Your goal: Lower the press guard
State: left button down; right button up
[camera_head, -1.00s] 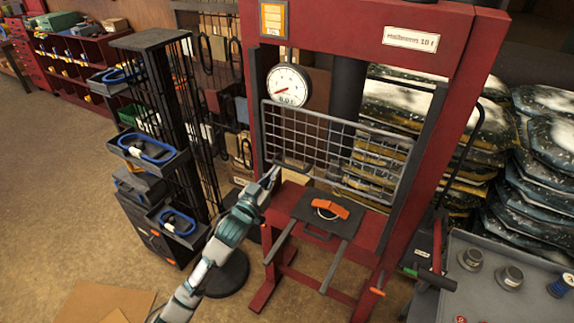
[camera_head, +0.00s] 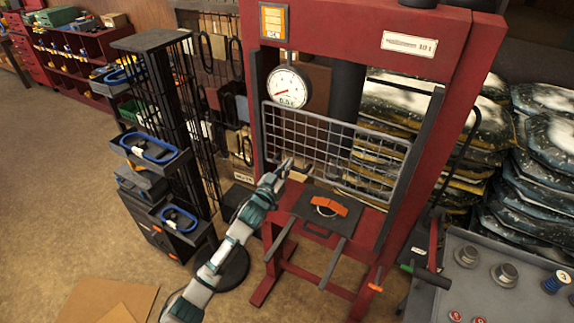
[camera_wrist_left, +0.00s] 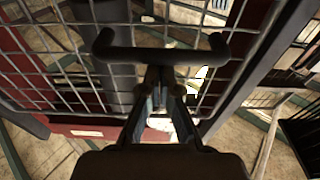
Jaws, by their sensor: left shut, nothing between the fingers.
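The press guard is a grey wire-mesh panel (camera_head: 335,145) across the front of the red press frame (camera_head: 405,165). It hangs above the press bed, with open space below its lower edge. In the left wrist view the mesh (camera_wrist_left: 70,60) fills the upper part, with a dark bar handle (camera_wrist_left: 165,53) in front of it. My left gripper (camera_head: 288,163) is at the guard's lower left edge. Its fingers (camera_wrist_left: 163,72) are shut and empty, close to the middle of the handle; whether they touch it I cannot tell. My right gripper is not in view.
A dark plate with an orange part (camera_head: 328,206) lies on the press bed. A black rack (camera_head: 160,130) with trays stands left. A grey cart (camera_head: 505,275) is at right, near stacked packs (camera_head: 540,160).

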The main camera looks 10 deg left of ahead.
pick_arm(q)
notch_tip(320, 180, down, 22)
jog(key=b, duration=1.1)
jog(key=shift+r, duration=0.4)
